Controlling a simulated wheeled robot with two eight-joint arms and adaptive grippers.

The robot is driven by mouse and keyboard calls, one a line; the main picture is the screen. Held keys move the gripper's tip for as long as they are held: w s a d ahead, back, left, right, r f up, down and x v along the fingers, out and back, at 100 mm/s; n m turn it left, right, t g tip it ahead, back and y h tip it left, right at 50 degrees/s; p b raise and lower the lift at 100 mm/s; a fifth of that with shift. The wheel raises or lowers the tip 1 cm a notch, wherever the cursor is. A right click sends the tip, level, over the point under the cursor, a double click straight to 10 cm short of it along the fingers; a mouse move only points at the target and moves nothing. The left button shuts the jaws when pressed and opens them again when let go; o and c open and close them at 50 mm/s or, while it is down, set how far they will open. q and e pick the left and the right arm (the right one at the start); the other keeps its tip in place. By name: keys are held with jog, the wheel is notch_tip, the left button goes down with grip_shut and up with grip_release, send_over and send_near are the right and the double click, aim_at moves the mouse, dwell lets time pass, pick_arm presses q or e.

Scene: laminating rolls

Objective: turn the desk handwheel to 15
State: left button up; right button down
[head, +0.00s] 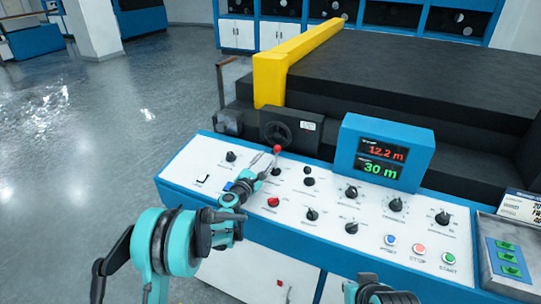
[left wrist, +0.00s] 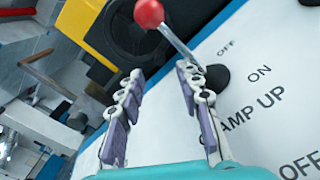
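The black handwheel (head: 277,132) stands upright on a dark block behind the desk's top edge, with a small white label at its right. In the left wrist view a dark round part, probably the handwheel (left wrist: 137,38), is partly hidden behind the red ball of a lever. My left gripper (head: 263,160) is over the desk, short of the handwheel and beside the red-knobbed lever (head: 277,150). Its fingers are apart and empty in the left wrist view (left wrist: 160,85). The lever's shaft runs past the right fingertip; contact is unclear. The wheel's setting is unreadable.
The sloped white desk (head: 297,229) has several black knobs, a red knob (head: 273,202) and push buttons. A blue display (head: 385,152) shows 12.2 m in red and 30 m in green. A yellow frame (head: 290,67) rises behind. Part of my right arm shows at the bottom.

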pick_arm(q)
jog(key=shift+v, duration=2.15)
